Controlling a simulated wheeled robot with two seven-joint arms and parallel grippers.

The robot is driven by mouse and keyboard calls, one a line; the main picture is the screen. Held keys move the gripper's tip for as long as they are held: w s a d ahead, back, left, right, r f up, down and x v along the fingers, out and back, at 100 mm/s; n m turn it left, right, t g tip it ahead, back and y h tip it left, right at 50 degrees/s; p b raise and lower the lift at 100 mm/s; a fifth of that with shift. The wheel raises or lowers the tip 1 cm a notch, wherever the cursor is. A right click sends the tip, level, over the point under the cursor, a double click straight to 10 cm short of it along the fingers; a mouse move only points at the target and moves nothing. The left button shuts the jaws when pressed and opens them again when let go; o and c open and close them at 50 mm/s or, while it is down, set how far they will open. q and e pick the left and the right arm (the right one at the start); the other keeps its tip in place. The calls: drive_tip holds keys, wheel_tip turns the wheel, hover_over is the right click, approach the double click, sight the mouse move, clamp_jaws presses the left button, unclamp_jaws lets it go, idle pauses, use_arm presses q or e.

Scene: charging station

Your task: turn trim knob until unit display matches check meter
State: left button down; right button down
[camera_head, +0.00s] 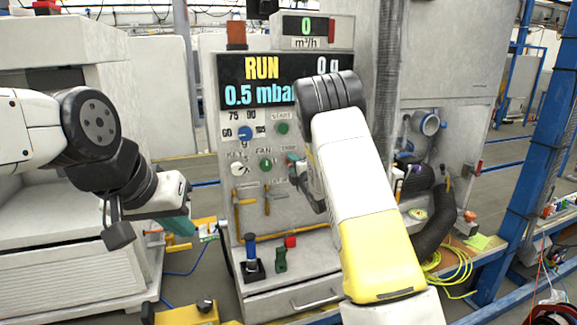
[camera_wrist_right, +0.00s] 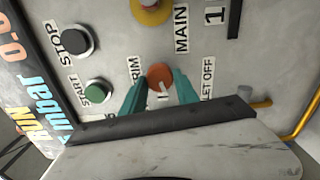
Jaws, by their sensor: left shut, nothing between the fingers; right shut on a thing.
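The unit display (camera_head: 262,80) reads "RUN" and "0.5 mbar", and a further reading at its right is partly hidden by my right arm. A small meter (camera_head: 304,31) on top of the unit shows a green 0 and "m³/h". The orange trim knob (camera_wrist_right: 160,75), beside a partly covered "TRIM" label, sits between the fingers of my right gripper (camera_wrist_right: 159,92), which is shut on it. In the head view my right gripper (camera_head: 294,158) hides the knob. My left gripper (camera_head: 186,226) is shut and empty, low and left of the unit.
A green start button (camera_wrist_right: 97,92) and a black stop button (camera_wrist_right: 77,40) are close to the knob in the right wrist view. A blue-handled tool (camera_head: 250,252) stands on the ledge below the panel. A black hose (camera_head: 438,228) and yellow cable lie at right.

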drive_tip(key=shift+f+n, duration=0.1)
drive_tip(key=shift+n, duration=1)
drive_tip(key=c, duration=0.9)
unclamp_jaws()
drive_tip(key=shift+c, duration=0.2)
drive_tip(key=shift+s, duration=0.1)
drive_tip(key=v, duration=0.7)
drive_tip(key=shift+s, duration=0.3)
drive_tip(key=shift+d, duration=0.15)
